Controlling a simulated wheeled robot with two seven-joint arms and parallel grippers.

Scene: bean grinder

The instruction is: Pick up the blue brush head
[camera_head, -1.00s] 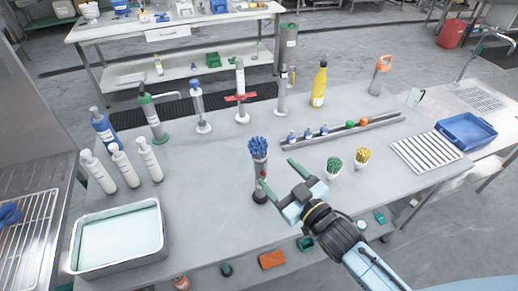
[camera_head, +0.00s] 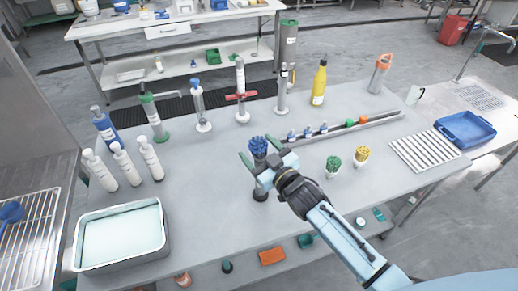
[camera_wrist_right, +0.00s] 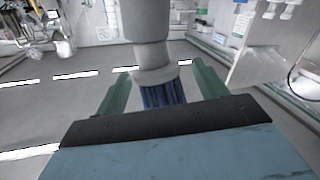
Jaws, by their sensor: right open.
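The blue brush head (camera_head: 259,146) sits on top of an upright grey stand on the table (camera_head: 215,225). My right gripper (camera_head: 258,158) is at the brush head, with its green fingers open on either side of it. In the right wrist view the blue bristles (camera_wrist_right: 163,95) show between the two fingers (camera_wrist_right: 160,92), below a grey cylindrical body. A gap is visible between each finger and the bristles. The lower part of the stand is partly hidden behind the gripper. My left gripper is not in view.
A green brush (camera_head: 333,164) and a yellow brush (camera_head: 361,155) stand right of my right arm. A rail (camera_head: 340,133) with small bottles lies behind. White bottles (camera_head: 126,164) and a water tray (camera_head: 122,236) are at left. The table front is clear.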

